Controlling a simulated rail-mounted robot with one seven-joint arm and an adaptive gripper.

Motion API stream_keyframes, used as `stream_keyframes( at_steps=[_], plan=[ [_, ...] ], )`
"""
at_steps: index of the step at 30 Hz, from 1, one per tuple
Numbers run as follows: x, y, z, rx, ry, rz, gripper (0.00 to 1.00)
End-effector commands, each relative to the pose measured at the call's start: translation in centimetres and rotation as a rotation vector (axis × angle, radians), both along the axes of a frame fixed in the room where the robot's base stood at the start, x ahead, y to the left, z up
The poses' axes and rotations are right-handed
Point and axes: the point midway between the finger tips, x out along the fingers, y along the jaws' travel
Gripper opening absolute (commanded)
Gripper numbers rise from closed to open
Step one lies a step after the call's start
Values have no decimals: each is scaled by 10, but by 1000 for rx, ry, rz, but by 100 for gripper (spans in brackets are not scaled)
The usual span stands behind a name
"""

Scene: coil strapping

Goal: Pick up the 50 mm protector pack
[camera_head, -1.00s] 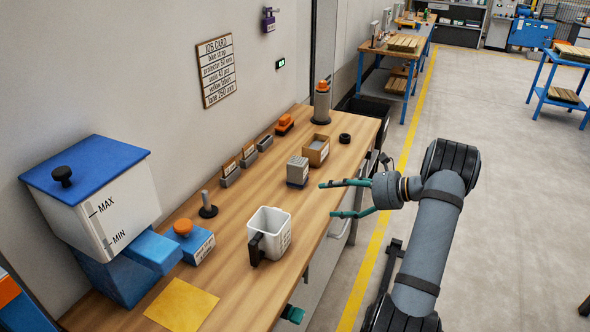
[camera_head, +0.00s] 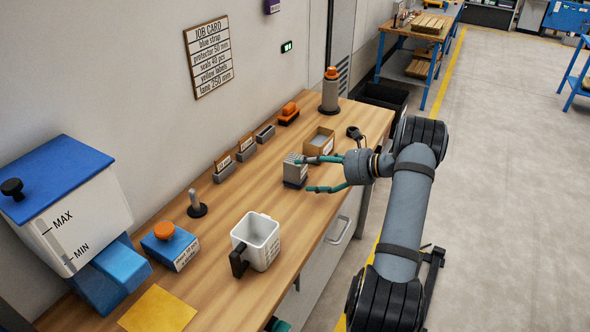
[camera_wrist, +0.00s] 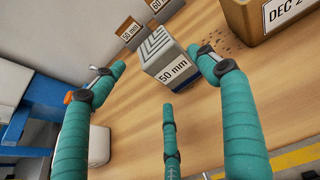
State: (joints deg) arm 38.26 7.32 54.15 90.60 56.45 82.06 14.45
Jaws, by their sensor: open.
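The 50 mm protector pack (camera_head: 294,172) is a grey block standing on the wooden bench. In the wrist view the pack (camera_wrist: 168,62) shows a white "50 mm" label on its front and a pattern of nested angles on top. My gripper (camera_head: 303,175) has teal fingers and is open. It is at the pack's right side in the head view, its upper fingertip overlapping the pack's top. In the wrist view the pack stands just beyond the spread fingertips, between the left and right ones. Contact cannot be told.
A cardboard box (camera_head: 319,146) stands close behind the pack. Grey holders with orange tags (camera_head: 224,168) line the wall side; two tags read "50 mm" and "60". A white mug-like container (camera_head: 262,240) stands nearer. Bare bench lies left of the pack.

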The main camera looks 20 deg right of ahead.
Motion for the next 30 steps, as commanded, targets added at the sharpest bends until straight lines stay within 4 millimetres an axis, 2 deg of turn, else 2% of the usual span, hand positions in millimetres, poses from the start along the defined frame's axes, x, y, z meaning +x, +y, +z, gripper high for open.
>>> stream_keyframes(
  at_steps=[9,19,30],
  plan=[
    [32,24,-17,-1,0,4,74],
    [37,28,-21,0,0,1,74],
    [37,28,-21,0,0,1,52]
  ],
)
